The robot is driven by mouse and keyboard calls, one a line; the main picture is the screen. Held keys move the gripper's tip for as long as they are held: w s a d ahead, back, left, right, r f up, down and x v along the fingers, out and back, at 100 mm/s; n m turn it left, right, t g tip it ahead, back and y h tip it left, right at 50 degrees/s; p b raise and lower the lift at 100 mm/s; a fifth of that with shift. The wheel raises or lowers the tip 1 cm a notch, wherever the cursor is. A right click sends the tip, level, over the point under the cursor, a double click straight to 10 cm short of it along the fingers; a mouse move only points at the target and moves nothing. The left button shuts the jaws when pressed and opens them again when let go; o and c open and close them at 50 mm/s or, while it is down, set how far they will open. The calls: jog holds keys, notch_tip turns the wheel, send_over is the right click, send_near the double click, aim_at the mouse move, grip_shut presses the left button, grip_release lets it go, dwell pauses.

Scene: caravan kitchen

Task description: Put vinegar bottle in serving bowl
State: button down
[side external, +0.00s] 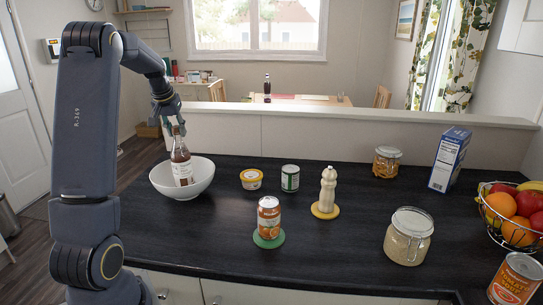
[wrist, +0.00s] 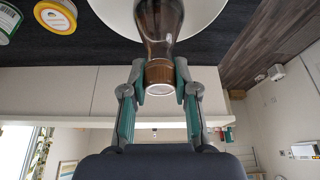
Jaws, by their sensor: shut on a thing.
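The vinegar bottle (side external: 181,164) is dark brown with a pale label and stands slightly tilted inside the white serving bowl (side external: 206,178) at the left of the counter. My gripper (side external: 177,128) is above the bowl, shut on the bottle's neck and cap. In the wrist view, my gripper (wrist: 159,84) has its two fingers on either side of the brown cap of the bottle (wrist: 158,25), and part of the white bowl (wrist: 205,14) shows behind it. The bottle's base is hidden by the bowl's rim, so I cannot tell whether it touches the bottom.
A low ledge (side external: 330,125) runs behind the counter.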

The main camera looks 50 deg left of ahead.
jog(key=c, duration=0.9)
grip_release()
jog(key=shift+f, duration=0.1)
jog(key=v, duration=1.1)
jog(key=w+d+r+m, duration=0.2)
jog(key=d, duration=0.6)
jog(key=d+f+m+t+h, duration=0.2)
jog(key=d+m, duration=0.1)
jog(key=d, duration=1.2)
jog(key=s+d+f+m, duration=0.1)
jog(key=s+d+f, duration=0.1)
jog(key=d, duration=0.3)
jog(key=s+d+f+m+h, duration=0.1)
jog(key=s+d+f+m, duration=0.1)
jog(key=d, duration=0.3)
jog(key=s+d+f+m, duration=0.1)
jog(key=s+d+f, duration=0.3)
jog(key=d, duration=0.1)
jog(key=shift+s+d+f+m+t, duration=0.1)
jog(key=shift+s+d+m+t, duration=0.2)
jog(key=shift+m, duration=0.1)
